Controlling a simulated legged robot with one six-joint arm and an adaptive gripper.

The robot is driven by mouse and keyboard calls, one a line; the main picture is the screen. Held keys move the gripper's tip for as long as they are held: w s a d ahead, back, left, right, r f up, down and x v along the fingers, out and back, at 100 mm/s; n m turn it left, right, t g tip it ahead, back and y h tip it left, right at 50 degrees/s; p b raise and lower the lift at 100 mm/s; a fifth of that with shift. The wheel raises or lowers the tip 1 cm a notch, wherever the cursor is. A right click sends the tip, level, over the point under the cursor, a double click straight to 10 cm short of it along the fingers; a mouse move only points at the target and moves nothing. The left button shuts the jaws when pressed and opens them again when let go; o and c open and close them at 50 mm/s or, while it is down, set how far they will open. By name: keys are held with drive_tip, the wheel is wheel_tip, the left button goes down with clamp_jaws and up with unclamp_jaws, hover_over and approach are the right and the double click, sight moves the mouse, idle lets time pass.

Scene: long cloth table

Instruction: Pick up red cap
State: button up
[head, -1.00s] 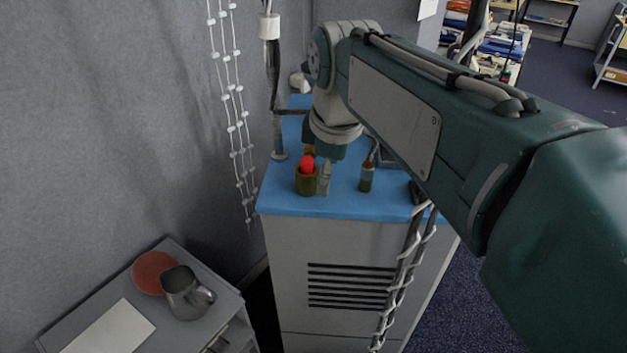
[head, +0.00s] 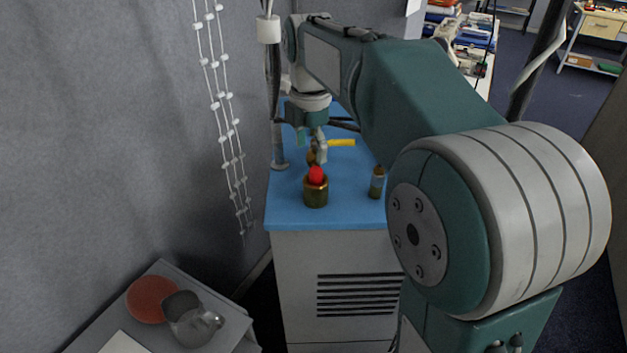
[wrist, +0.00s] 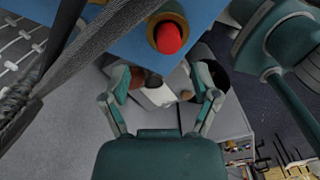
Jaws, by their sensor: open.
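The red cap (head: 316,175) sits in the mouth of a brass-brown cup (head: 316,194) near the front of the blue tabletop. In the wrist view the red cap (wrist: 168,38) shows at the top centre, with the cup's brown rim around it. My gripper (head: 312,146) hangs behind the cup in the head view. In the wrist view my gripper (wrist: 163,80) has its two fingers spread, with nothing held between them. The cap lies beyond the fingertips and apart from them. The cup partly hides the cap's lower part.
A small dark bottle (head: 377,184) stands right of the cup. A yellow item (head: 341,142) lies behind it, near my gripper. A post (head: 279,148) rises at the table's left edge. A lower grey stand holds a reddish plate (head: 147,298) and a metal jug (head: 192,325).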

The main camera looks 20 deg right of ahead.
sight(314, 169)
drive_tip(key=f, duration=0.3)
drive_tip(key=d+f, duration=0.1)
drive_tip(key=f, duration=0.1)
drive_tip(key=shift+s+f, duration=0.1)
drive_tip(key=shift+s, duration=0.25)
drive_tip(key=shift+a, duration=0.15)
drive_tip(key=shift+c, duration=0.9)
drive_tip(key=shift+a, duration=0.1)
drive_tip(key=c, duration=0.8)
